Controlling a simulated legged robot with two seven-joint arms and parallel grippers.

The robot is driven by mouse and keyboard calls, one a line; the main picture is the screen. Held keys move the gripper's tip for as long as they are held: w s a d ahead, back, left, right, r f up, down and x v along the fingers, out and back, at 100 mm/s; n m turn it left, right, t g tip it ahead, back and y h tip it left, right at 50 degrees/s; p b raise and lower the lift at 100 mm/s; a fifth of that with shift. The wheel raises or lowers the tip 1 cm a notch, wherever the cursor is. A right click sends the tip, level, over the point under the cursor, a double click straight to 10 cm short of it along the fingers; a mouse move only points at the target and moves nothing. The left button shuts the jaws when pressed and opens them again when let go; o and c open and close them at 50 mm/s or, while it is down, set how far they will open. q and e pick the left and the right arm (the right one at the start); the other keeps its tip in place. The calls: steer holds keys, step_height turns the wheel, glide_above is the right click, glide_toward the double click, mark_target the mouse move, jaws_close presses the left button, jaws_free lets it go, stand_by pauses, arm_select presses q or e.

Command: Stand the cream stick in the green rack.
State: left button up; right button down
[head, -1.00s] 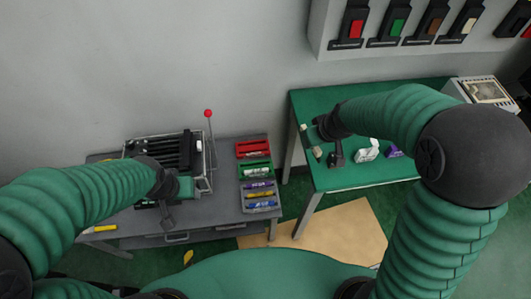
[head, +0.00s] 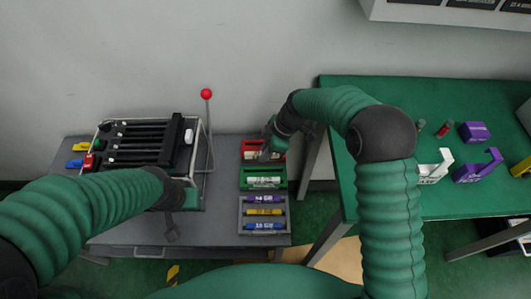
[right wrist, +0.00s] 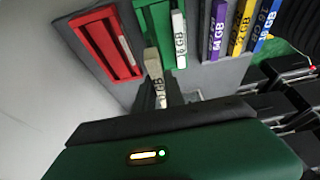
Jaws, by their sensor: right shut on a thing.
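The cream stick (right wrist: 152,64), with a GB label, is held by my right gripper (right wrist: 168,92) in the right wrist view. In the head view my right gripper (head: 268,150) is over the red and green racks, and the stick is not clearly visible there. The green rack (head: 244,184) lies on the grey table and holds one whitish stick (head: 264,181). In the right wrist view the green rack (right wrist: 151,18) is just beyond the held stick; I cannot tell if they touch. My left gripper (head: 172,228) hangs at the grey table's front; its jaws are unclear.
A red rack (head: 246,146) adjoins the green one. A grey rack (head: 242,214) in front holds purple, yellow and blue sticks. A black slotted fixture (head: 135,145) with a red-knobbed lever (head: 206,94) stands left. The green table (head: 350,100) at right carries several small objects.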

steer(key=shift+d, duration=0.15)
steer(key=shift+d, duration=0.15)
step_height(320, 180, down, 5)
steer(key=b, duration=0.3)
steer(key=shift+f, duration=0.2)
steer(key=shift+f+b, duration=0.3)
steer(key=shift+b, duration=0.1)
steer(key=shift+p, duration=0.3)
stand_by(0.7)
steer(key=shift+f+b, duration=0.65)
steer(key=shift+f, duration=0.45)
steer(key=c, duration=1.3)
jaws_free()
steer(key=shift+c, duration=0.2)
